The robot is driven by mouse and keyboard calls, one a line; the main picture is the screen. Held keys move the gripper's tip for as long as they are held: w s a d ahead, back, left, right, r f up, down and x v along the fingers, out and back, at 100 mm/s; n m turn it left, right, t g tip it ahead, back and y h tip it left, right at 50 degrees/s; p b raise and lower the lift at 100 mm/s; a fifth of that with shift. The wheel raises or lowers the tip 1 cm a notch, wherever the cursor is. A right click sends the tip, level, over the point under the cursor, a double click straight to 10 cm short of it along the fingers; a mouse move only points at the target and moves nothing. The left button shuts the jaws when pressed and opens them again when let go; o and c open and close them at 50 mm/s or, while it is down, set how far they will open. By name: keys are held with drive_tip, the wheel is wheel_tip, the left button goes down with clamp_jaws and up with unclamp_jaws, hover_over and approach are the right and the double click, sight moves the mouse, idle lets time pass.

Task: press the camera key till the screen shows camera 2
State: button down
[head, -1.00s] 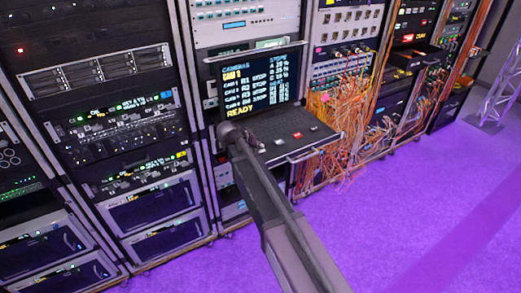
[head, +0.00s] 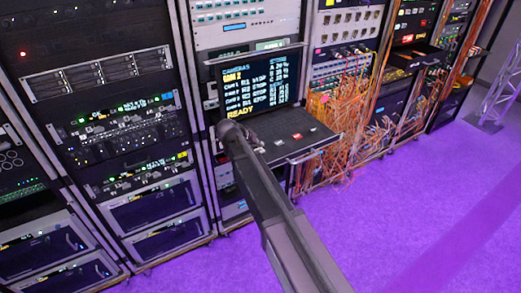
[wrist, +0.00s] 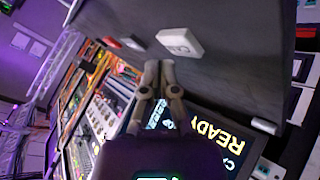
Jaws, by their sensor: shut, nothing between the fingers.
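The screen (head: 255,82) on the rack's pull-out console shows a yellow line that reads CAM 2, with READY at the bottom. In the wrist view part of the screen (wrist: 215,140) shows, rotated. The camera key appears to be the white lettered key (wrist: 180,43) on the dark key panel; its lettering is hard to read. In the head view it is the left white key (head: 280,142). My gripper (wrist: 159,66) is shut and empty, its fingertips close to this key, seemingly apart from it. In the head view my arm mostly hides the gripper.
A red key (head: 297,136) and another white key (head: 312,129) sit to the right on the same panel. Orange cables (head: 345,120) hang beside the console. Equipment racks stand on both sides; the purple floor (head: 420,220) in front is clear.

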drive_tip(key=shift+r+p, duration=2.55)
drive_tip(key=s+d+f+g+y, duration=0.2)
drive_tip(key=s+d+g+y, duration=0.1)
drive_tip(key=s+d, duration=0.8)
drive_tip(key=s+d+f+g+y, duration=0.3)
drive_tip(key=s+d, duration=0.9)
drive_tip(key=s, duration=0.2)
drive_tip(key=shift+s+d+f+g, duration=0.25)
drive_tip(key=shift+f+g, duration=0.05)
drive_tip(key=shift+f, duration=0.05)
